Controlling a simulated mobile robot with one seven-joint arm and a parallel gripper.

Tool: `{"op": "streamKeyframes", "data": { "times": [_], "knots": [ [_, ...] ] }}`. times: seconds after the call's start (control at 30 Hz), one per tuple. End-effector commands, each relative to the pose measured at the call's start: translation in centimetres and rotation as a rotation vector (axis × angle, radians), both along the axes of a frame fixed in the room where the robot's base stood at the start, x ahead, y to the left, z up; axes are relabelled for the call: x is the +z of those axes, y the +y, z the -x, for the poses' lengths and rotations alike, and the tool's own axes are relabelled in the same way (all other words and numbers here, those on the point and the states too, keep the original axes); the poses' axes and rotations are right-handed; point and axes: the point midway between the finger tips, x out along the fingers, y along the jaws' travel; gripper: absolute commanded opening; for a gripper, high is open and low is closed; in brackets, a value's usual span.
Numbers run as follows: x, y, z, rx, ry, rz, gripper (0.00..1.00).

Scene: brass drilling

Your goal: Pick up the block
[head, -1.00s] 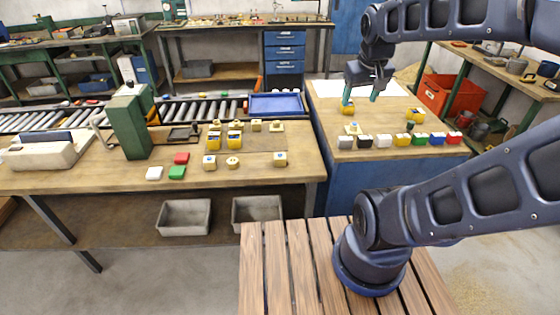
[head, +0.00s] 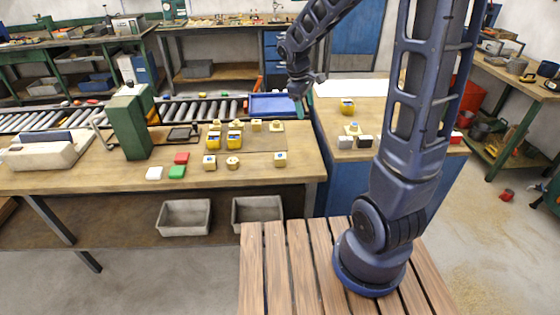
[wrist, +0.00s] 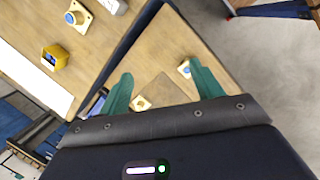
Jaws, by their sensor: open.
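Several small blocks are in view, and which one is meant is unclear. On the left bench in the head view are a red block (head: 181,158), a green block (head: 177,172), a white block (head: 154,173) and several brass pieces, one near the bench's right side (head: 280,159). On the right bench are a grey block (head: 345,142) and a black block (head: 364,142). My gripper (head: 304,104) is open and empty, above the gap between the benches.
Yellow bins (head: 235,140) stand on the left bench; another yellow bin (head: 347,106) is on the right bench. A blue tray (head: 277,104) lies by the roller conveyor (head: 190,109). A green machine (head: 129,125) stands on the left bench. My arm hides part of the right bench.

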Motion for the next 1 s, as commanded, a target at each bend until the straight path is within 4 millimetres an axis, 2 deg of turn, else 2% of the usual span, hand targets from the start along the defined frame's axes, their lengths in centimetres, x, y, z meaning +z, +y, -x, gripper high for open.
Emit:
{"op": "streamKeyframes", "data": {
  "times": [0.3, 0.6, 0.8, 1.0],
  "knots": [
    [-7.3, 5.9, -3.5, 0.263, 0.122, 0.090, 0.65],
    [-14.4, 10.8, -5.0, 0.486, 0.225, 0.158, 0.65],
    [-16.8, 12.4, -5.3, 0.558, 0.255, 0.178, 0.65],
    [-18.6, 11.9, -5.2, 0.567, 0.261, 0.182, 0.65]
  ]
}}
